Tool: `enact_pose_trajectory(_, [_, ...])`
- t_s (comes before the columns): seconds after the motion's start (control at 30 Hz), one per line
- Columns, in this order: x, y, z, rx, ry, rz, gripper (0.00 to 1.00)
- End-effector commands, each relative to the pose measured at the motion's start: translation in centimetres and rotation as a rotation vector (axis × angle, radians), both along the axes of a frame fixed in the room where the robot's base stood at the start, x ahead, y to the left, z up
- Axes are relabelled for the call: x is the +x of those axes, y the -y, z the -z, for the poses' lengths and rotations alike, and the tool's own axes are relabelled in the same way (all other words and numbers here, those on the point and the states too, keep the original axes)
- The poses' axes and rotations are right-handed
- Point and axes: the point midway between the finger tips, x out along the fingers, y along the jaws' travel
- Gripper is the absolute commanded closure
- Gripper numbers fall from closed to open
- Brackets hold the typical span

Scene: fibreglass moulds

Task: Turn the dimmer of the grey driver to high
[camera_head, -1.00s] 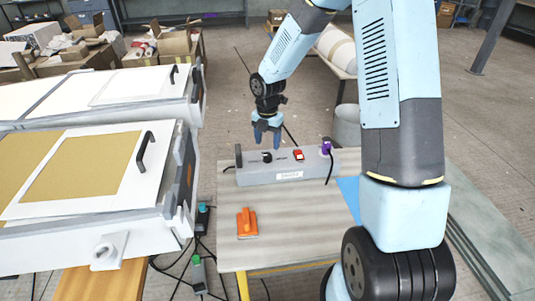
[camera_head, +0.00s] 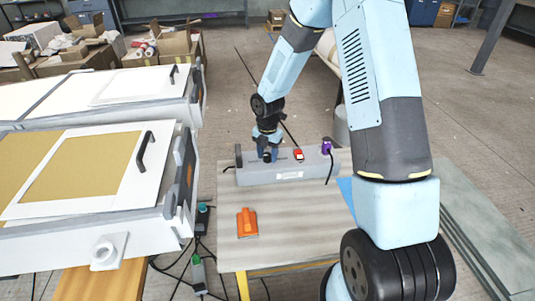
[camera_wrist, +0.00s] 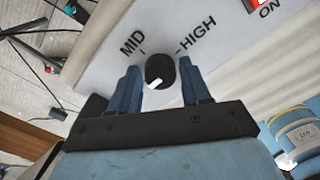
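The grey driver (camera_head: 258,177) is a long box on the table, with a white label on its front. Its dimmer is a round black knob (camera_wrist: 161,68) with a white pointer mark. The mark sits at the lower left of the knob in the wrist view, away from the printed words MID (camera_wrist: 132,42) and HIGH (camera_wrist: 197,36). My gripper (camera_head: 267,157) is down at the left part of the driver's top. In the wrist view its blue fingers (camera_wrist: 159,66) stand open on either side of the knob, with gaps visible. The LOW side of the scale is hidden.
A red switch (camera_head: 298,155) and a purple plug (camera_head: 326,147) with a black cable are on the driver's right part. An orange tool (camera_head: 247,223) lies on the table (camera_head: 285,235) in front. White moulds (camera_head: 100,180) stand at the left.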

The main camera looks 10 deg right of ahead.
Motion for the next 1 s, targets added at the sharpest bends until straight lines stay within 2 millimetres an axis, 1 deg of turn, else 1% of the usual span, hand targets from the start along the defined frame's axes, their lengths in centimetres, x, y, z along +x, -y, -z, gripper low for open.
enact_pose_trajectory(0.03, [0.00,0.00,-0.01,0.000,0.000,0.000,0.58])
enact_pose_trajectory(0.07, [0.00,0.00,-0.01,0.000,0.000,0.000,0.61])
enact_pose_trajectory(0.4, [0.01,-0.02,-0.02,0.000,0.000,0.000,0.93])
enact_pose_trajectory(0.73, [0.03,-0.04,-0.03,0.001,0.001,0.045,0.94])
enact_pose_trajectory(0.87, [0.03,-0.05,-0.04,0.000,0.001,0.111,0.94])
enact_pose_trajectory(1.0, [0.04,-0.07,-0.04,0.000,0.001,0.215,0.94])
